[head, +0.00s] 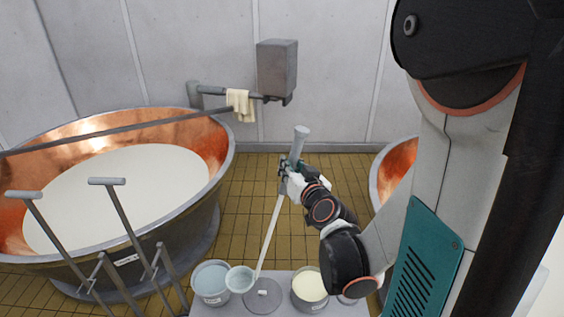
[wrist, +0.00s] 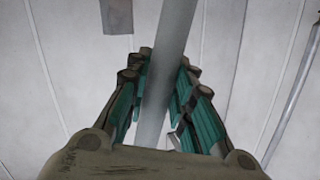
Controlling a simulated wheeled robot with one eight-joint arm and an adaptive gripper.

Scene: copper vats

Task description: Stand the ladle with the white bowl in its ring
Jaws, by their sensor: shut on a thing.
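The ladle is held upright with a slight tilt in the head view. It has a thick grey grip (head: 300,141), a long pale shaft (head: 270,235) and a small pale bowl (head: 240,279) that appears joined at its lower left end. My gripper (head: 287,178) is shut around it just below the grip. In the wrist view the grey shaft (wrist: 165,85) runs between the fingers of my gripper (wrist: 163,75). A round grey disc or ring (head: 263,294) with a white tag lies on the bench beside the bowl. I cannot tell whether the ladle touches it.
The grey bench (head: 283,281) also carries a blue-filled pail (head: 211,282) left and a cream-filled pail (head: 310,287) right. A copper vat (head: 225,165) stands left, with T-handled tools (head: 107,182) before it. Another copper vat (head: 390,170) is partly behind my arm.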

